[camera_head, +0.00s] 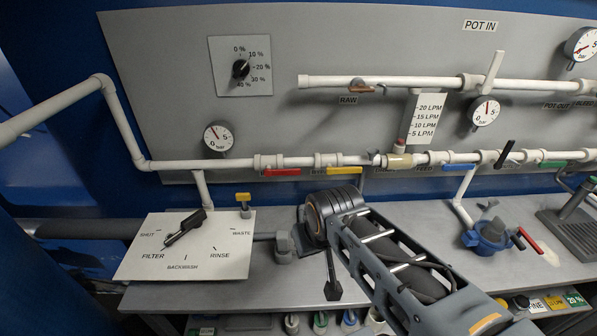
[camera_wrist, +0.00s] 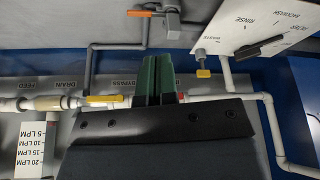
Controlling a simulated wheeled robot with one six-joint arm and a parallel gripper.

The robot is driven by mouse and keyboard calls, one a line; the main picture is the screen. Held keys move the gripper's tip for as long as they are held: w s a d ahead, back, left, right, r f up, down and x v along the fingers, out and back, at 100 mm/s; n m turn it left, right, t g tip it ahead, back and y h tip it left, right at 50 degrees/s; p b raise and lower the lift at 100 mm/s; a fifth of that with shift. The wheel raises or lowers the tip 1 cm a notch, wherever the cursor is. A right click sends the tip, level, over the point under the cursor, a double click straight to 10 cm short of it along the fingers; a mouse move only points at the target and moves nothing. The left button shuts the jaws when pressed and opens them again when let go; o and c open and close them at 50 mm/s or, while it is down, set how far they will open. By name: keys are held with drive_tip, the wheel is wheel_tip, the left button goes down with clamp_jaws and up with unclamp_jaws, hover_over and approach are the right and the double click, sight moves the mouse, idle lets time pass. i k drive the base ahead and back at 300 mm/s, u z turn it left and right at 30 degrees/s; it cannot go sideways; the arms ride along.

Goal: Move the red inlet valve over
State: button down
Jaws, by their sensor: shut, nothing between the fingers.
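The red inlet valve has a flat red handle (camera_head: 282,172) lying along the white lower pipe, left of a yellow handle, in the head view. In the wrist view, which looks upside down, only a small red piece (camera_wrist: 181,97) shows beside my gripper's fingers. The rest of it is hidden behind them. My gripper (camera_wrist: 157,72) has dark green fingers, shut and empty, in front of the pipe. I cannot tell whether they touch the handle. In the head view the fingers are not visible.
A yellow handle (camera_head: 344,171) is close by on the same pipe, also in the wrist view (camera_wrist: 104,98). The white selector panel (camera_head: 187,262) stands on the grey bench (camera_head: 262,290). A blue strainer (camera_head: 487,236) sits at the right. A pressure gauge (camera_head: 217,137) is above the pipe.

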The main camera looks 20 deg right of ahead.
sight(267, 172)
drive_tip(key=u, duration=0.45)
drive_tip(key=k, duration=1)
drive_tip(key=u, duration=1.55)
drive_tip(key=i, duration=1.1)
drive_tip(key=z, duration=1.35)
drive_tip(key=i, duration=0.85)
drive_tip(key=z, duration=1)
